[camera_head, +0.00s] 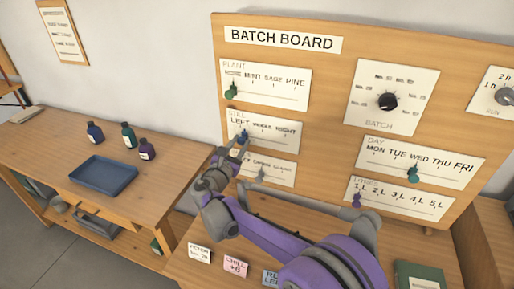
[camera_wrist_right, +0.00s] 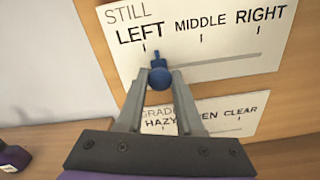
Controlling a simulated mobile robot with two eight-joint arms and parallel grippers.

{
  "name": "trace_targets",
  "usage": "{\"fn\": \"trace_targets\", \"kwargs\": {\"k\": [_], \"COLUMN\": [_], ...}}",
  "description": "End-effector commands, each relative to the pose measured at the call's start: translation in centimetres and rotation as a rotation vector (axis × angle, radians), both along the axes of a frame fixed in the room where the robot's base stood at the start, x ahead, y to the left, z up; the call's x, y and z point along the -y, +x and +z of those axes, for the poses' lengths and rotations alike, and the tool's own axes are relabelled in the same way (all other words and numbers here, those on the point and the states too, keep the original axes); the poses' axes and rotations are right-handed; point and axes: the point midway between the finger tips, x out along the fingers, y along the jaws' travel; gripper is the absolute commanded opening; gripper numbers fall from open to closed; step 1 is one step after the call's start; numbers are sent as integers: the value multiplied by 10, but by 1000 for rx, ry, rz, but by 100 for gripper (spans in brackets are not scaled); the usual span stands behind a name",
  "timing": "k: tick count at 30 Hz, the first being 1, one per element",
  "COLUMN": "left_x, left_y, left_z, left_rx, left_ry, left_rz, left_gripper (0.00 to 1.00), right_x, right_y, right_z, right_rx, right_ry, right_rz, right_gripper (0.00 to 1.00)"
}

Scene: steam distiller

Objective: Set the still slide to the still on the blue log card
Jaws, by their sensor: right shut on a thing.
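The still slide's blue knob (camera_head: 242,138) is on the STILL panel (camera_head: 288,144) of the batch board. In the right wrist view the knob (camera_wrist_right: 159,76) has its pointer near the LEFT mark, slightly to its right; MIDDLE and RIGHT lie further right along the slot. My right gripper (camera_wrist_right: 158,82) has its fingertips closed around this knob. It also shows in the head view (camera_head: 241,146). The blue log card (camera_head: 270,278) stands on the table; my right arm partly hides it, and its lower line seems to start "LEF". My left gripper is not in view.
The plant (camera_head: 231,91), grade (camera_head: 262,174), day (camera_head: 413,173) and litres (camera_head: 356,199) slides and a black batch dial (camera_head: 387,101) share the board. A pink card (camera_head: 236,266) stands left of the blue one. A side table holds bottles and a blue tray (camera_head: 103,174).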

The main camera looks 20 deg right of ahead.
Motion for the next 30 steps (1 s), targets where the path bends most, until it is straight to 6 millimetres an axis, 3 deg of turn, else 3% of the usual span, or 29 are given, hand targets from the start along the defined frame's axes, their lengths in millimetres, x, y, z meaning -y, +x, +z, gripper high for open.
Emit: {"fn": "trace_targets", "kwargs": {"k": [6, 17, 18, 22, 30], "left_x": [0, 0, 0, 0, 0], "left_y": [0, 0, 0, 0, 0], "left_z": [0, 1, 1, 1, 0], "left_rx": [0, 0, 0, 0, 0], "left_ry": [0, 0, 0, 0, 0], "left_rz": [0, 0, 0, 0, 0], "left_gripper": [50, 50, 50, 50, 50], "right_x": [-15, -17, -17, -17, -16], "right_y": [11, 13, 13, 12, 12], "right_z": [0, 1, 1, 0, 0], "right_rx": [-1, 0, 0, 0, 0], "right_ry": [0, 0, 0, 0, 0], "right_rz": [1, 4, 5, 4, 1], "right_gripper": [0, 0, 42, 66, 66]}}
